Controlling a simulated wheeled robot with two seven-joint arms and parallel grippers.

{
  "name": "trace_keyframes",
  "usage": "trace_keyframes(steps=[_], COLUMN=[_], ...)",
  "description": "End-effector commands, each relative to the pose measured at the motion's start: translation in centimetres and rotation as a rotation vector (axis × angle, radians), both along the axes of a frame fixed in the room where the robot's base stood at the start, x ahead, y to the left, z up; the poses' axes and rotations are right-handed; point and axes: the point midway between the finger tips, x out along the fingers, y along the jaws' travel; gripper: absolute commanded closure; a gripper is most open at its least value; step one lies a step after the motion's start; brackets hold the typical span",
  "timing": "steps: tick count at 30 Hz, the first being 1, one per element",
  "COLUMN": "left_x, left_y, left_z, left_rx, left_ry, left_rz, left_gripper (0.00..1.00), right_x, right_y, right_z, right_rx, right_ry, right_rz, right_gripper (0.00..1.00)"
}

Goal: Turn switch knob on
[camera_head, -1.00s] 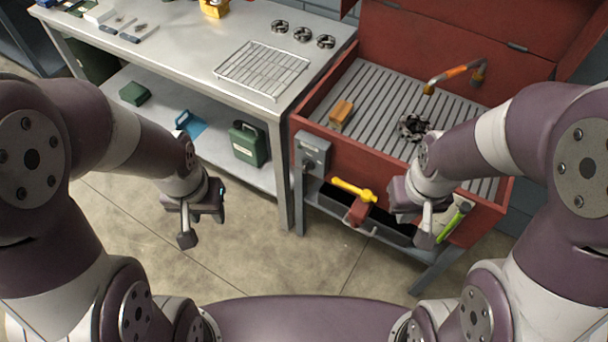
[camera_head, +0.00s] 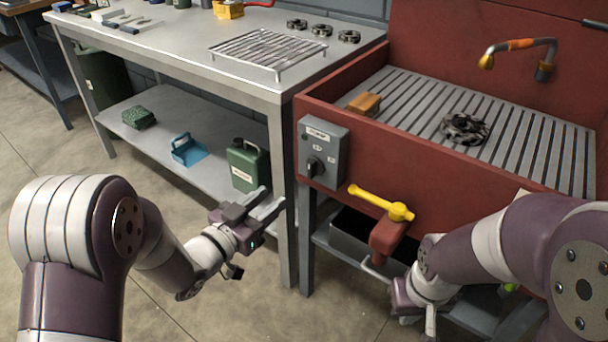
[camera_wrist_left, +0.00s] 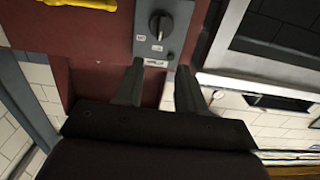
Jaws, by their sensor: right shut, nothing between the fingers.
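A grey switch box (camera_head: 322,150) is fixed to the left end of the red sink's front. Its black switch knob (camera_head: 315,166) is low on its face, beside small labels too small to read. In the left wrist view the knob (camera_wrist_left: 160,25) is near the top, beyond the fingertips. My left gripper (camera_head: 272,198) is open and empty, left of and a little below the box, apart from it. Its spread fingers (camera_wrist_left: 160,68) point toward the box in the wrist view. My right gripper (camera_head: 408,300) is shut and empty below the sink front; its fingertips are partly hidden.
A yellow-handled red valve (camera_head: 388,228) sticks out right of the switch box. The steel table (camera_head: 180,60) and its leg stand close behind my left gripper. The floor in front is clear.

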Motion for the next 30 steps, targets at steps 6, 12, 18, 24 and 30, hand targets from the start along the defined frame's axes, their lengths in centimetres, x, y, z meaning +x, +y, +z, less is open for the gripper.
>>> trace_keyframes(steps=[6, 12, 18, 24, 30], left_x=[2.7, 6.9, 9.6, 10.2, 10.2], left_y=[-2.2, -5.2, -7.1, -7.5, -7.4], left_z=[0.2, 0.1, 0.3, 0.4, 0.4], left_rx=[-0.02, -0.019, -0.019, -0.02, -0.019], left_ry=[-0.017, -0.016, -0.013, -0.012, -0.012], left_rz=[-0.007, -0.004, -0.002, 0.0, 0.0], left_gripper=[0.61, 0.61, 0.61, 0.61, 0.8], right_x=[0.0, 0.0, 0.0, 0.0, 0.0], right_y=[0.0, 0.0, 0.0, 0.0, 0.0], right_z=[-1.1, -2.3, -2.9, -2.9, -2.9], right_rx=[0.0, 0.0, 0.0, 0.0, 0.0], right_ry=[0.001, 0.001, 0.001, 0.001, 0.001], right_rz=[0.0, 0.0, 0.0, 0.0, 0.0], right_gripper=[1.0, 1.0, 1.0, 1.0, 1.0])
